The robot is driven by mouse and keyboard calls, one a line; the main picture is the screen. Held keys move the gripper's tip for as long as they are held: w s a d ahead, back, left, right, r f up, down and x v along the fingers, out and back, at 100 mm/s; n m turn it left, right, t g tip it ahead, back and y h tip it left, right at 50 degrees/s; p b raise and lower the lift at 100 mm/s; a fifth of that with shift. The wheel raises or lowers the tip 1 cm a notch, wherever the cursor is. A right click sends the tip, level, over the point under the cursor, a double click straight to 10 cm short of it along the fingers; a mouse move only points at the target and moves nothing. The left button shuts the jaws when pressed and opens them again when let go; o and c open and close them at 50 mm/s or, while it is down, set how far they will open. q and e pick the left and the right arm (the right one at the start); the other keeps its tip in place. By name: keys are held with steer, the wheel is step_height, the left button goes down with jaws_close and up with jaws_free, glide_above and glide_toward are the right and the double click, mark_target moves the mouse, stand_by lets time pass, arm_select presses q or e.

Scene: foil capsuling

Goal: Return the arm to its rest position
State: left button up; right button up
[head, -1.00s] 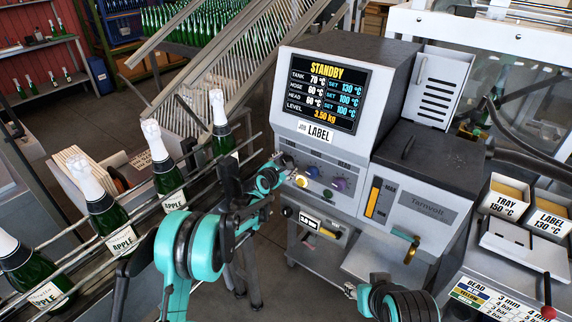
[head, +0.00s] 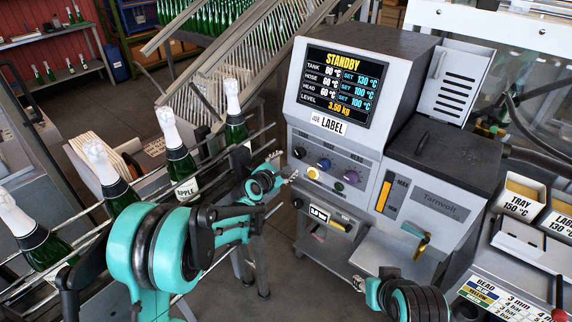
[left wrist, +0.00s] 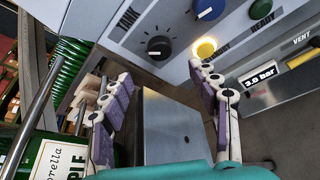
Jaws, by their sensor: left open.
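My left gripper (head: 284,167) is open and empty, just left of the control panel in the head view. In the left wrist view its fingers (left wrist: 160,75) are spread apart with nothing between them. The lit yellow button (left wrist: 206,48) and a black knob (left wrist: 158,48) lie beyond the fingertips, with a gap. The yellow button also shows in the head view (head: 312,172). My right gripper (head: 358,283) is at the bottom centre, small and partly seen; its finger opening is unclear.
The machine (head: 400,170) shows STANDBY on its screen (head: 336,87). Foil-topped bottles (head: 179,165) stand in a row along the railed conveyor at left, near my left arm. Label and tray boxes (head: 519,195) stand at right. Some open floor shows beneath the left gripper.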

arm_select(q)
steer(key=s+a+r+m+g+y, duration=0.1)
steer(key=s+a+r+m+g, duration=0.15)
steer(key=s+m, duration=0.55)
steer(key=s+a+r+m+g+y, duration=0.1)
steer(key=s+a+r+m, duration=0.3)
steer(key=s, duration=0.7)
steer(key=s+a+f+m+g+y, duration=0.1)
steer(key=s+a+f+m, duration=0.2)
steer(key=s+m, duration=0.3)
steer(key=s+a+f+m+g+y, duration=0.1)
steer(key=s+m, duration=0.5)
steer(key=s, duration=0.9)
steer(key=a+f+y, duration=0.1)
steer(key=a+f, duration=0.1)
steer(key=a, duration=0.1)
steer(key=shift+s+a+f+g+y, duration=0.2)
steer(key=shift+s+g+y, duration=0.1)
steer(key=shift+s+g, duration=0.1)
steer(key=shift+d, duration=0.1)
